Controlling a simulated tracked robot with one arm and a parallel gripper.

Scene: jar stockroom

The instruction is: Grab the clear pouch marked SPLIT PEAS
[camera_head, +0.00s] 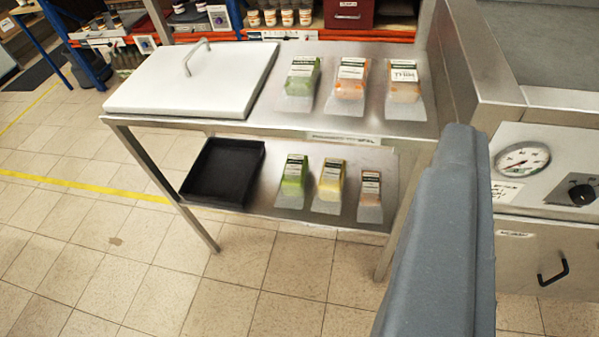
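Small clear pouches with white-and-dark labels stand in two rows on a steel table. On the top are a green pouch (301,78), an orange pouch (350,80) and a tan pouch (403,82). On the lower shelf are a green pouch (292,183), a yellow pouch (330,183) and a brownish pouch (370,190). The labels are too small to read surely, so I cannot tell which is marked SPLIT PEAS. A long grey part of mine (445,240) rises at the lower right, apart from the pouches. No pair of fingertips can be made out.
A black tray (224,174) sits on the lower shelf. A steel unit with a gauge (522,160) stands at right. Shelving with jars (285,17) is behind. The tiled floor in front is clear.

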